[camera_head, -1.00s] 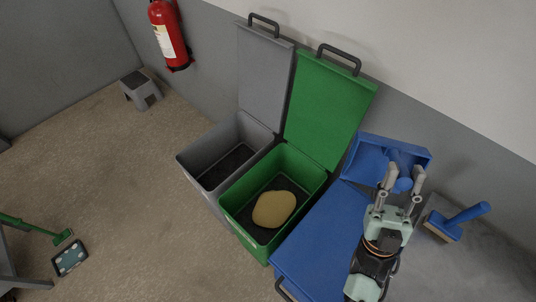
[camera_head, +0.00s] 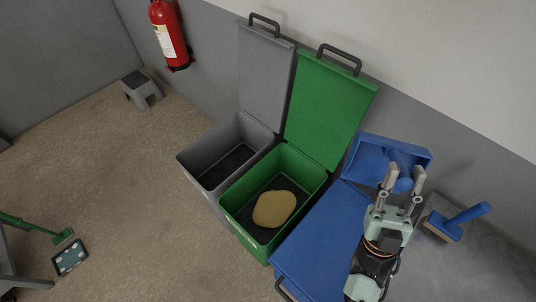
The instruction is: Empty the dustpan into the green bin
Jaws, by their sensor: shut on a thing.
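The blue dustpan (camera_head: 367,165) is at the right, above the back of the blue bin's lid. My gripper (camera_head: 404,180) is shut on its blue handle, with one finger on each side. The pan's tray lies beyond the fingers, and I cannot make out any contents in it. The green bin (camera_head: 232,213) stands left of my gripper with its green lid (camera_head: 330,108) raised against the wall. A flat tan piece (camera_head: 273,209) lies inside the green bin on its dark bottom.
A grey bin (camera_head: 197,180) stands open left of the green one. A blue bin (camera_head: 318,238) with a shut lid is at the right. A blue brush (camera_head: 462,217) lies on a grey surface farther right. A fire extinguisher (camera_head: 170,35) hangs on the wall.

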